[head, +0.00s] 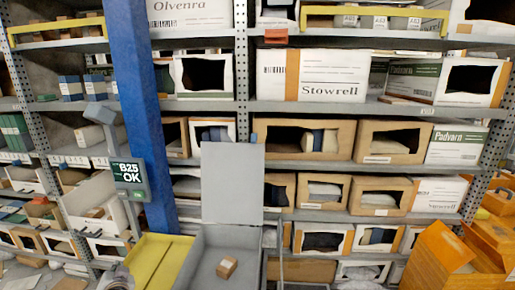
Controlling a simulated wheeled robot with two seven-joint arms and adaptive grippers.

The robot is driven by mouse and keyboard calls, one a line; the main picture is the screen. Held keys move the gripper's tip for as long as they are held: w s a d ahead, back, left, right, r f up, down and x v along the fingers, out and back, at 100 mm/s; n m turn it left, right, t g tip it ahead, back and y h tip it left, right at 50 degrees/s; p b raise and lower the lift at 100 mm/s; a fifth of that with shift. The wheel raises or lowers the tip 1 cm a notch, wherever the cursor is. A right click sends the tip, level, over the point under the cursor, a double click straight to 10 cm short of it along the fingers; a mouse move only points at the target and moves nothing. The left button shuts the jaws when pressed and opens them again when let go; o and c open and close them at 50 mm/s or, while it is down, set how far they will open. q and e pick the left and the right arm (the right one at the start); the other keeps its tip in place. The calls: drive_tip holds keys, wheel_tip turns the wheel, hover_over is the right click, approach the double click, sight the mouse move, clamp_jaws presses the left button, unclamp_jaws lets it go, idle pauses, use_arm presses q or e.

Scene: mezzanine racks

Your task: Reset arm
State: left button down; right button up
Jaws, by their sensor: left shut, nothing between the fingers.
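My left gripper (121,277) shows only in small part at the bottom left edge of the head view, beside the yellow surface. It is shut with nothing held; its fingertips are hard to make out. My right gripper is not in view. A small brown box (227,267) lies inside a grey tote (191,266) at the bottom centre, apart from my left gripper.
A yellow panel (155,262) lies left of the tote. A blue post (146,110) and a display reading "B25 OK" (130,174) stand at left. A grey upright panel (232,183) rises behind the tote. Racks of boxes fill the back; orange bins (440,262) stand at right.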

use_arm(q)
drive_tip(key=s+d+f+m+g+h, duration=0.1)
drive_tip(key=s+d+f+g+h, duration=0.4)
drive_tip(key=s+d, duration=0.55)
drive_tip(key=s+d+f+m+g+h, duration=0.15)
drive_tip(key=s+d+f+h, duration=0.35)
drive_tip(key=s+d, duration=0.6)
wheel_tip(320, 180, down, 30)
drive_tip(key=s+g+y+p, duration=0.1)
drive_tip(key=s+g+p, duration=0.1)
drive_tip(key=p, duration=0.1)
drive_tip(key=s+a+f+p, duration=0.1)
drive_tip(key=s+f, duration=0.8)
drive_tip(key=s, duration=0.2)
drive_tip(key=s+a+f+g+p, duration=0.1)
drive_tip(key=s+a+f, duration=0.1)
drive_tip(key=s+f, duration=0.7)
drive_tip(key=shift+s+a+f+y, duration=0.2)
drive_tip(key=shift+s+a+y, duration=0.1)
drive_tip(key=shift+s, duration=0.85)
drive_tip(key=shift+f+b, duration=0.55)
drive_tip(key=shift+f, duration=0.1)
